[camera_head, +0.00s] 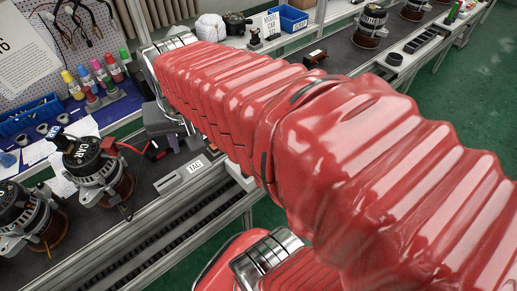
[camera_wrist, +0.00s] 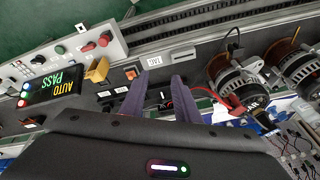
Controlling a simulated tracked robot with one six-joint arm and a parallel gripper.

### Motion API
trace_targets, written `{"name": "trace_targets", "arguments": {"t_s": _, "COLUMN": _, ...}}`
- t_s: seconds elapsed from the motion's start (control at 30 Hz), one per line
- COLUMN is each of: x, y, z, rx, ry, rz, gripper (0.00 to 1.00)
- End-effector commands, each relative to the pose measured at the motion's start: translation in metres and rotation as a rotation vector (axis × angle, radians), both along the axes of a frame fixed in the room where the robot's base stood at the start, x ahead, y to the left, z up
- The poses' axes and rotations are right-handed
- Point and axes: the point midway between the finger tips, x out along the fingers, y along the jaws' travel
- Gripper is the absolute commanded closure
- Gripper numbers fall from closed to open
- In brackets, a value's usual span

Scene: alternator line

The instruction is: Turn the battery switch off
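My gripper points down over the grey bench. In the wrist view its two purple fingers (camera_wrist: 161,77) are apart, with bare bench between the tips, so it is open and empty. It also shows small in the head view (camera_head: 183,142), past my red-sleeved arm. A black part (camera_wrist: 163,98) with a little red on it shows between the fingers, partly hidden. A small orange and black switch (camera_wrist: 131,72) sits just left of the left fingertip. A red knob (camera_wrist: 103,41) is on the grey panel further left. I cannot tell for certain which is the battery switch.
A white label plate (camera_wrist: 158,59) lies just beyond the fingertips.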

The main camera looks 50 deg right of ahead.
Motion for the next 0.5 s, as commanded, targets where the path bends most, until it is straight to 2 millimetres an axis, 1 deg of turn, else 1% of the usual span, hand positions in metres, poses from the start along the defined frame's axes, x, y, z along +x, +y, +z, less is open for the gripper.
{"name": "trace_targets", "arguments": {"t_s": 0.03, "x": 0.001, "y": -0.016, "z": -0.005, "rx": 0.020, "ry": 0.022, "rz": -0.082, "gripper": 0.71}}
{"name": "trace_targets", "arguments": {"t_s": 0.23, "x": -0.002, "y": -0.074, "z": -0.021, "rx": 0.093, "ry": 0.083, "rz": -0.397, "gripper": 0.71}}
{"name": "trace_targets", "arguments": {"t_s": 0.37, "x": -0.010, "y": -0.113, "z": -0.035, "rx": 0.141, "ry": 0.122, "rz": -0.603, "gripper": 0.71}}
{"name": "trace_targets", "arguments": {"t_s": 0.5, "x": -0.024, "y": -0.154, "z": -0.050, "rx": 0.190, "ry": 0.159, "rz": -0.825, "gripper": 0.71}}
